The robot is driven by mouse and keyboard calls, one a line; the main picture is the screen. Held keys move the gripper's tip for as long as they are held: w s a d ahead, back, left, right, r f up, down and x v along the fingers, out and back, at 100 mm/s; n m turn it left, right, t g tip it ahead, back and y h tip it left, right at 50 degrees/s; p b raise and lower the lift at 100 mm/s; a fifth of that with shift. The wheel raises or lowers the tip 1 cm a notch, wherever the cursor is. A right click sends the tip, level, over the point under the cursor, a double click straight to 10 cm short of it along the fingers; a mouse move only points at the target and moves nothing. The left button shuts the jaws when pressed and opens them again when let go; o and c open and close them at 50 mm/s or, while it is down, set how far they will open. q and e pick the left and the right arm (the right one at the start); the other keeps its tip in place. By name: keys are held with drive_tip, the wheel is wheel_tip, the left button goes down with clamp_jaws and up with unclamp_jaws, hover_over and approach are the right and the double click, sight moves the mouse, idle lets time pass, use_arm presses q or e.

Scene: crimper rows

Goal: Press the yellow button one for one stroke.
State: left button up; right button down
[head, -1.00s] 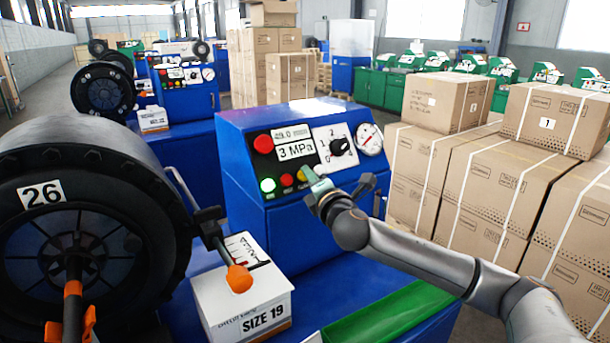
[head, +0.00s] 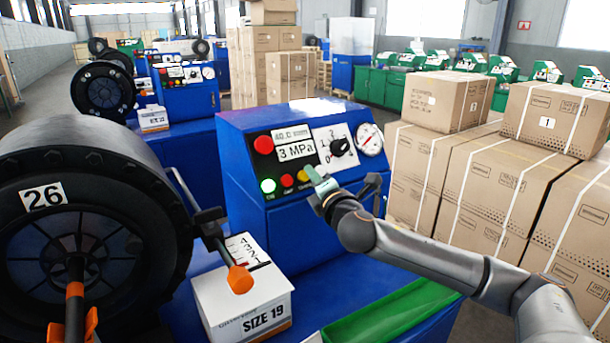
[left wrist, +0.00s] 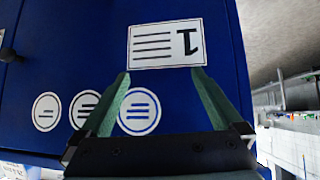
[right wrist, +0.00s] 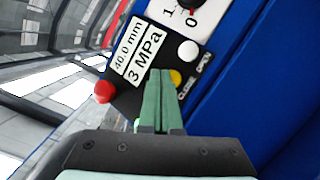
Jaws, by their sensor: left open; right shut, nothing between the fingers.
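The yellow button (head: 302,175) sits on the control panel of the blue machine (head: 262,220), partly covered by my right gripper. It also shows in the right wrist view (right wrist: 176,78), just right of the fingertips. My right gripper (head: 313,173) is shut and empty, its green fingertips close in front of the panel beside this button. Whether they touch it I cannot tell. My left gripper (left wrist: 160,75) is open and empty, facing a blue panel with a label marked 1 (left wrist: 166,44).
A larger red button (head: 263,144), dial (head: 339,147) and gauge (head: 369,139) are above. A SIZE 19 box (head: 243,308) stands in front.

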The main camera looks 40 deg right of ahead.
drive_tip(key=shift+s+a+r+p, duration=0.1)
drive_tip(key=shift+s+r, duration=0.35)
drive_tip(key=shift+s, duration=0.25)
drive_tip(key=shift+s+a+r+p, duration=0.1)
drive_tip(key=shift+s+r+p, duration=0.05)
drive_tip(key=shift+s+r, duration=0.45)
drive_tip(key=shift+s+a+r+p, duration=0.1)
drive_tip(key=shift+s+r, duration=0.25)
drive_tip(key=shift+s, duration=0.45)
drive_tip(key=shift+d, duration=0.1)
idle(1.0)
